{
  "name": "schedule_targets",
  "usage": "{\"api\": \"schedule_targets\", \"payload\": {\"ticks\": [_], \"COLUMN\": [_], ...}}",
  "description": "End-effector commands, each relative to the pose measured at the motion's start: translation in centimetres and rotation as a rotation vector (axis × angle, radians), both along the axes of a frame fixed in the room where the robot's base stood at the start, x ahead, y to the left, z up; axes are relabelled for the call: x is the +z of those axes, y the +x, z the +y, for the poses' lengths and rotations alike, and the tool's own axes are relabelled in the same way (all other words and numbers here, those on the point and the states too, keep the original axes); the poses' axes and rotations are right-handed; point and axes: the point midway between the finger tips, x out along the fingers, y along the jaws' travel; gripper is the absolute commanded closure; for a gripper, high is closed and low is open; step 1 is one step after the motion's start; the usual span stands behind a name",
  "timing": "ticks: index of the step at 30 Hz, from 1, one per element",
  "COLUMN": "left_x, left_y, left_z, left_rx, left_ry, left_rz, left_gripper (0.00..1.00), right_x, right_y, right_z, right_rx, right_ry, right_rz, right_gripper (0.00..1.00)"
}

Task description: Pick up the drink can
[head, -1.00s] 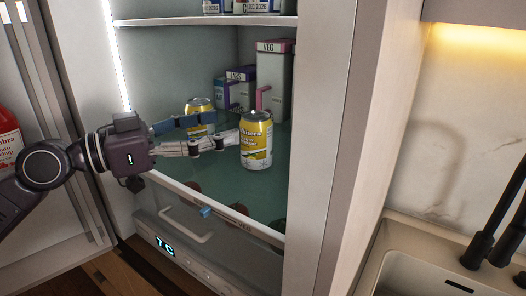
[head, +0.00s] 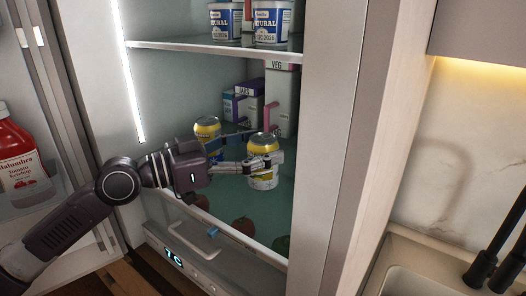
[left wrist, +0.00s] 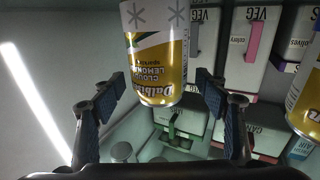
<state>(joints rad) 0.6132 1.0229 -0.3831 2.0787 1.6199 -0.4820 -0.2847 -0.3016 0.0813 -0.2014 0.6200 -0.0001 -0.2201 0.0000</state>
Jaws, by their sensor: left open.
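A yellow and white drink can (head: 262,177) stands upright on the lower fridge shelf (head: 225,183). A second similar can (head: 207,131) stands behind and to its left, partly hidden by my gripper. My left gripper (head: 269,144) is open at the first can, one finger across its near side and the other behind it. In the left wrist view, that can (left wrist: 158,60) appears upside down between the spread fingertips (left wrist: 160,82), with small gaps visible beside it. The other can (left wrist: 306,100) is at the right edge there. My right gripper is not in view.
Cartons (head: 281,95) and small boxes (head: 240,106) stand behind the cans. An upper shelf (head: 190,45) with tubs (head: 271,22) is above. The fridge's right wall (head: 327,130) is close to the can. A red bottle (head: 17,155) is in the door at left.

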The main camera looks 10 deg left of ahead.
Motion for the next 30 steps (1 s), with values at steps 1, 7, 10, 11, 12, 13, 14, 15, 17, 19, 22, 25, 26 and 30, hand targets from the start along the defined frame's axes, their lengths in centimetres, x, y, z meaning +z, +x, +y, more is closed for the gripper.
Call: {"api": "schedule_targets", "payload": {"ticks": [1,7,10,11,12,13,14,15,17,19,22,25,26,30], "left_x": [0.30,-0.07,-0.10,-0.10,-0.10,-0.10,-0.10,-0.10,-0.09,-0.09,-0.09,-0.09,-0.09,0.08], "left_y": [0.27,0.60,0.59,0.59,0.59,0.58,0.58,0.58,0.58,0.58,0.58,0.58,0.58,0.58], "left_z": [-0.40,-0.80,-0.79,-0.77,-0.77,-0.77,-0.77,-0.77,-0.76,-0.76,-0.76,-0.74,-0.74,-0.73], "left_rx": [-0.001,-0.001,-0.001,-0.001,-0.001,-0.001,-0.001,-0.001,-0.001,-0.001,-0.001,-0.001,-0.001,0.000], "left_ry": [-0.001,0.001,0.001,0.001,0.001,0.001,0.001,0.001,0.001,0.001,0.001,0.001,0.001,0.000], "left_rz": [0.001,0.001,0.000,0.000,0.000,0.000,0.000,0.000,0.000,0.000,0.000,0.000,0.000,-0.003], "left_gripper": [0.32,0.32,0.32,0.32,0.37,0.40,0.44,0.48,0.54,0.62,0.73,0.84,0.88,0.90], "right_x": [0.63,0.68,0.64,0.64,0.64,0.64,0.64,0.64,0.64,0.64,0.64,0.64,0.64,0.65], "right_y": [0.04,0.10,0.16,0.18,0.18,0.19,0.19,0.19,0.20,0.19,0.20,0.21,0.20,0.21], "right_z": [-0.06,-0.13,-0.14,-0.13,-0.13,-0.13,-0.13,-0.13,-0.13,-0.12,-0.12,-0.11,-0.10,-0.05], "right_rx": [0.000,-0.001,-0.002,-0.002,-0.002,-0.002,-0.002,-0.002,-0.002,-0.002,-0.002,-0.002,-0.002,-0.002], "right_ry": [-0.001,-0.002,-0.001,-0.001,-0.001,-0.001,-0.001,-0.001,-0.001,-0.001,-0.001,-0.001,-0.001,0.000], "right_rz": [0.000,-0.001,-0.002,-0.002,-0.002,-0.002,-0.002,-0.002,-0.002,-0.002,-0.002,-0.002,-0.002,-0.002], "right_gripper": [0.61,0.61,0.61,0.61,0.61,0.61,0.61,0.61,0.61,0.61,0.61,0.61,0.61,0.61]}}
